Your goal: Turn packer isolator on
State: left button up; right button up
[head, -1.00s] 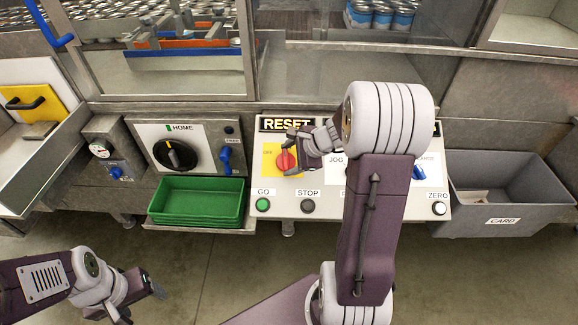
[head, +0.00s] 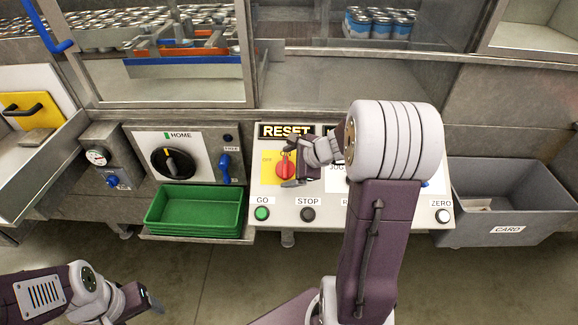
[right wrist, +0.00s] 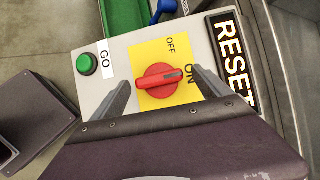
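The packer isolator is a red rotary knob (head: 285,166) on a yellow plate (head: 268,174) at the left of the white control panel. In the right wrist view the knob (right wrist: 157,82) has its marked end pointing at the ON label, with OFF off to one side. My right gripper (head: 290,165) is at the knob, and its fingers (right wrist: 160,90) are apart, one beyond each end of the handle. I see a gap between fingers and knob. My left gripper (head: 153,300) is low at the left, far from the panel; its finger opening is unclear.
A green GO button (head: 262,213) and a black STOP button (head: 308,214) sit below the knob. The RESET sign (head: 286,131) is just above. A green tray (head: 193,209) is left, a grey CARD bin (head: 508,205) right. My right arm hides much of the panel.

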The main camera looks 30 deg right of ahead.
jog(key=p+v, duration=0.2)
jog(key=v, duration=0.7)
jog(key=shift+p, duration=0.35)
jog(key=a+r+n+g+y+p, duration=0.1)
jog(key=a+n+g+y+p, duration=0.3)
jog(key=a, duration=0.9)
jog(key=s+a+f+n+g+h+p, duration=0.1)
jog(key=s+a+f+n+g+h, duration=0.15)
jog(key=s+n, duration=0.4)
jog(key=s+a+f+n+g+h+p, duration=0.1)
jog(key=s+a+f+n+h, duration=0.15)
jog(key=s+n, duration=0.35)
jog(key=d+n, duration=0.1)
jog(key=n, duration=0.1)
jog(key=d+f+n, duration=0.1)
jog(key=d+n, duration=0.1)
jog(key=d+n+h, duration=0.1)
jog(key=n, duration=0.1)
jog(key=shift+w+d+f+t, duration=0.3)
jog(key=shift+w+f+t, duration=0.05)
jog(key=shift+w+f, duration=0.05)
